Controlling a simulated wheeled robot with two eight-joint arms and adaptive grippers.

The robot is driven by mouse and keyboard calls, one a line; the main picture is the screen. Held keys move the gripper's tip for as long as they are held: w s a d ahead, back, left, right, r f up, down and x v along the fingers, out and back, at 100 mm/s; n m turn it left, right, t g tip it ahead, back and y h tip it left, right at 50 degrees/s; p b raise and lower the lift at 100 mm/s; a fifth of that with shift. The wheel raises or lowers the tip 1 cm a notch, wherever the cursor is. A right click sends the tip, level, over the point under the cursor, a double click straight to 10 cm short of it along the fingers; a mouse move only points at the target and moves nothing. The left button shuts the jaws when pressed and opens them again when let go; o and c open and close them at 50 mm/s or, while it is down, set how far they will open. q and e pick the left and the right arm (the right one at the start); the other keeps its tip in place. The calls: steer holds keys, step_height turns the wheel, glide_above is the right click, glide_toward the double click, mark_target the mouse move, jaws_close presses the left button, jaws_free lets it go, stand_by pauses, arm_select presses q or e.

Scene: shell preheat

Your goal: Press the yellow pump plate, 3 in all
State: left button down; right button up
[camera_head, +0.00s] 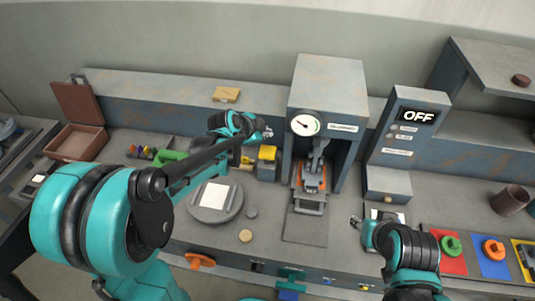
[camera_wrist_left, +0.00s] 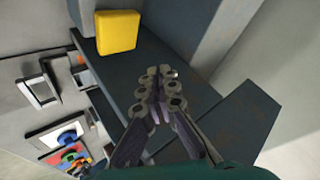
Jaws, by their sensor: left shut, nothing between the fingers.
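The yellow pump plate (camera_head: 267,153) sits on top of a small dark block, left of the grey press housing. It also shows in the left wrist view as a yellow square (camera_wrist_left: 117,31) at the upper left. My left gripper (camera_head: 267,133) appears just above and beyond the plate in the head view. In the wrist view its fingers (camera_wrist_left: 163,72) are together and empty, with a visible gap to the plate. My right gripper (camera_head: 357,221) is low on the right, near a white card; its fingers are too small to judge.
The grey press housing (camera_head: 328,84) with a round gauge stands right of the plate. A control post with an OFF display (camera_head: 418,116) is further right. A round grey disc (camera_head: 216,201) lies on the bench in front. A brown open box (camera_head: 75,142) is far left.

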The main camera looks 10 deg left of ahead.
mark_target(267, 152)
arm_select(q)
step_height(267, 152, down, 6)
steer(key=b, duration=0.4)
arm_select(e)
step_height(267, 152, down, 5)
steer(key=shift+r, duration=0.1)
arm_select(q)
steer(key=shift+f, duration=0.1)
stand_by(0.8)
steer(key=shift+f+b, duration=0.35)
arm_select(e)
steer(key=shift+f, duration=0.35)
arm_select(q)
steer(key=shift+f+b, duration=1.35)
steer(key=shift+f, duration=0.3)
arm_select(e)
steer(key=shift+f, duration=1.3)
arm_select(q)
steer(key=shift+r, duration=0.2)
arm_select(e)
steer(key=shift+r, duration=0.15)
arm_select(q)
steer(key=shift+r+p, duration=1.65)
steer(key=shift+r, duration=0.25)
arm_select(e)
steer(key=shift+r, duration=1.5)
